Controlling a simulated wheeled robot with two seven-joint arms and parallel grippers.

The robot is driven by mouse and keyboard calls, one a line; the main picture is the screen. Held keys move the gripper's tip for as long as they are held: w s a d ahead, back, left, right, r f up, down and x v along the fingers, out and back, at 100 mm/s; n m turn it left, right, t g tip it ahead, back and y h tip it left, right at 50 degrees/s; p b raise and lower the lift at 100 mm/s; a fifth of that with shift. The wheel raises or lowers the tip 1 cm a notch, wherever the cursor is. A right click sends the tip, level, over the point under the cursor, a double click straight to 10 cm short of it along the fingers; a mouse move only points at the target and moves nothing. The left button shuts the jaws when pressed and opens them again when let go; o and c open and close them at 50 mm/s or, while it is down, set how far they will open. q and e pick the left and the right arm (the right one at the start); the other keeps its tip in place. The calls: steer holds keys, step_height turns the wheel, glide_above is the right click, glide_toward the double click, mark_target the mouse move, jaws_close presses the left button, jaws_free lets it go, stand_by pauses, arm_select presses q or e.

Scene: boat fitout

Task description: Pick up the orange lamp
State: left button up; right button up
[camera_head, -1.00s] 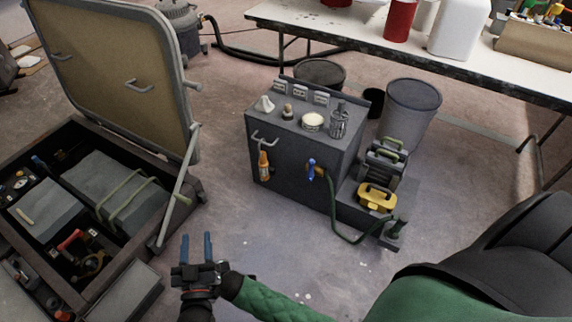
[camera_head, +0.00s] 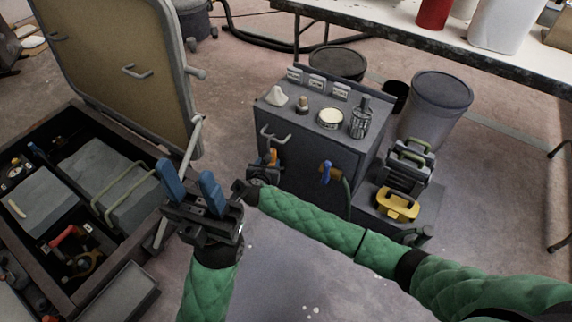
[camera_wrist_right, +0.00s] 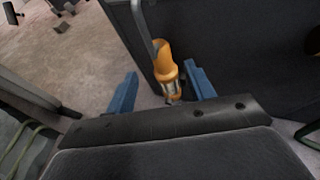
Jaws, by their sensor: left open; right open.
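The orange lamp (camera_head: 273,156) hangs below a metal handle (camera_head: 277,136) on the front of the dark cabinet (camera_head: 310,155). My right gripper (camera_wrist_right: 160,76) is open at the lamp; in the right wrist view the orange lamp (camera_wrist_right: 166,64) shows between its two blue fingers, with gaps on both sides. In the head view my right wrist covers the lamp's lower part. My left gripper (camera_head: 189,178) is open and empty, with its blue fingers pointing up, left of the lamp and in front of the open hatch.
The open hatch lid (camera_head: 120,75) and storage box (camera_head: 75,215) are at left.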

mark_target(272, 152)
steer(key=shift+w+d+f, duration=0.1)
steer(key=shift+w+d, duration=0.2)
steer(key=shift+w, duration=0.4)
steer(key=b+x, duration=0.3)
steer(key=x, duration=0.3)
steer(key=shift+f, duration=0.1)
steer(key=shift+w, duration=0.3)
steer(key=shift+c, duration=0.4)
jaws_close()
